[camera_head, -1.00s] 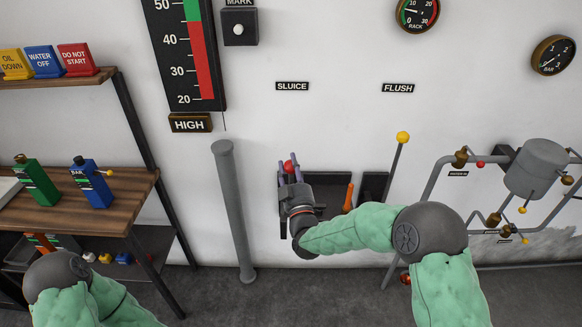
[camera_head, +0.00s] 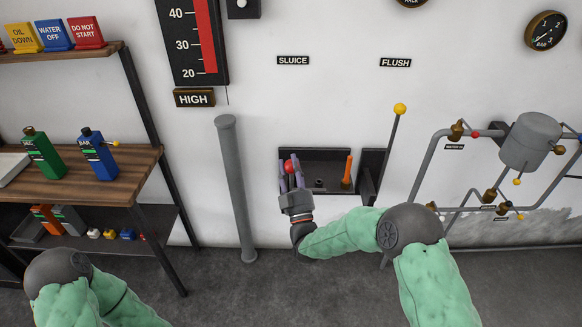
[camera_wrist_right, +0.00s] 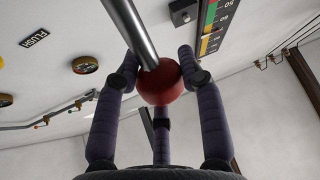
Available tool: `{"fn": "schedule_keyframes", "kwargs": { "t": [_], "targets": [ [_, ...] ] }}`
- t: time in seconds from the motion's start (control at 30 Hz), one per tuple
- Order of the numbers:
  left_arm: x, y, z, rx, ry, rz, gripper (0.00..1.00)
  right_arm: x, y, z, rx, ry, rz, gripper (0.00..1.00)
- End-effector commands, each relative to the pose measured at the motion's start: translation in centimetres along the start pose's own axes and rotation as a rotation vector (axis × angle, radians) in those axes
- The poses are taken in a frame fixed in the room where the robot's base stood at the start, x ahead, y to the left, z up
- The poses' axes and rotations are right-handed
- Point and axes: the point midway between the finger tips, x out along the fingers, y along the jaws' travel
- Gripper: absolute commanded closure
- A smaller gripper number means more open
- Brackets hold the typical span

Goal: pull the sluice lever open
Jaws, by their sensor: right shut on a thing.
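The sluice lever's red ball knob (camera_head: 289,167) is below the SLUICE sign (camera_head: 293,60) in the head view. My right gripper (camera_head: 291,162) is shut on this knob, with its purple-grey fingers around it. In the right wrist view the red knob (camera_wrist_right: 160,88) sits between the fingers of the right gripper (camera_wrist_right: 158,70). The lever's grey metal shaft (camera_wrist_right: 131,32) runs from the knob up to the picture's top edge. In the head view the shaft is hidden. The left gripper is out of view; only my left arm shows at lower left.
The upright FLUSH lever with a yellow knob (camera_head: 400,109) stands to the right. A dark wall recess (camera_head: 325,157) with an orange handle (camera_head: 347,171) is behind my gripper. A grey post (camera_head: 235,190) stands left of it, then a shelf (camera_head: 75,172). Pipes and a tank (camera_head: 530,141) are at right.

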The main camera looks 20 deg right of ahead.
Motion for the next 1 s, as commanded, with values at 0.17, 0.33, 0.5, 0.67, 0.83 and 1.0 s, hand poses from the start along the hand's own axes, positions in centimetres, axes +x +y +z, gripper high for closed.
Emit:
{"fn": "schedule_keyframes", "kwargs": {
  "t": [0.17,0.33,0.5,0.67,0.83,1.0],
  "targets": [
    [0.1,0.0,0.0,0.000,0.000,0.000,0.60,-1.1,-0.6,1.1,0.002,-0.030,-0.013,1.00],
    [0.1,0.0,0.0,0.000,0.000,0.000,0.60,-1.1,-0.6,1.1,0.002,-0.030,-0.014,0.37],
    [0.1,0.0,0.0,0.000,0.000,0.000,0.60,-0.8,-0.5,0.7,0.002,-0.021,-0.011,0.37],
    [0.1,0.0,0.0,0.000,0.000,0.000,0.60,-0.8,-0.4,0.6,0.002,-0.016,-0.009,0.37],
    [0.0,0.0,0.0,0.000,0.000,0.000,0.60,-2.4,-0.3,0.5,0.002,-0.016,-0.008,0.37],
    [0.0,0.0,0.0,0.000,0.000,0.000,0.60,-5.7,-0.3,0.5,0.002,-0.019,-0.011,0.37]
  ]
}}
